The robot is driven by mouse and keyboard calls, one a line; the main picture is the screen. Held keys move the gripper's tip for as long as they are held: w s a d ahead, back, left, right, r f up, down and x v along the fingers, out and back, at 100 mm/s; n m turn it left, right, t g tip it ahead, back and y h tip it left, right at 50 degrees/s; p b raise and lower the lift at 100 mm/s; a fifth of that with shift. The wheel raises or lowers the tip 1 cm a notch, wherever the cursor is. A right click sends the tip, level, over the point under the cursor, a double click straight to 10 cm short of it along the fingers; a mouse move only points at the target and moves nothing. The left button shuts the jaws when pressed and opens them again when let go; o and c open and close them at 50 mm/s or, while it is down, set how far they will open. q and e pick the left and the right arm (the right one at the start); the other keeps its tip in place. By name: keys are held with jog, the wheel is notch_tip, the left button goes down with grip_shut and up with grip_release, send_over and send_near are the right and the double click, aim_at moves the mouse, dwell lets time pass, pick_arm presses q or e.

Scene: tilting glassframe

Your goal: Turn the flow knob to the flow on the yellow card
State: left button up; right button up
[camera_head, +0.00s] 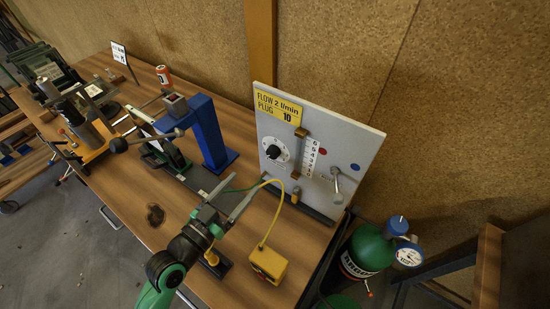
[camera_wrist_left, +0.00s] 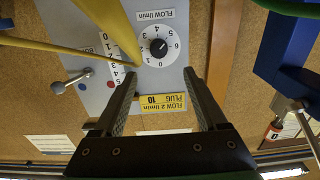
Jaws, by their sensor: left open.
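The grey panel (camera_head: 345,148) stands upright at the right end of the bench. Its yellow card (camera_head: 278,106) reads "FLOW 2 l/min, PLUG 10"; the card (camera_wrist_left: 163,103) appears upside down in the left wrist view. The black flow knob (camera_head: 273,152) sits on a white numbered dial, below the card. In the left wrist view the knob (camera_wrist_left: 158,47) shows beyond and between the fingertips; its exact setting is too small to read. My left gripper (camera_head: 241,188) is open and empty, in front of the panel and apart from the knob. My right gripper is not in view.
A scale tube (camera_head: 309,157) and a metal lever (camera_head: 337,185) are on the panel right of the knob. A blue stand (camera_head: 209,135) is to the left. A green gas cylinder (camera_head: 369,250) stands beside the bench.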

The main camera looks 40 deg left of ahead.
aim_at(271, 154)
pick_arm(q)
jog(key=w, duration=0.4)
jog(key=w+a, duration=0.1)
jog(key=w, duration=0.6)
jog(key=shift+w+a, duration=0.25)
jog(key=shift+w, duration=0.05)
grip_shut()
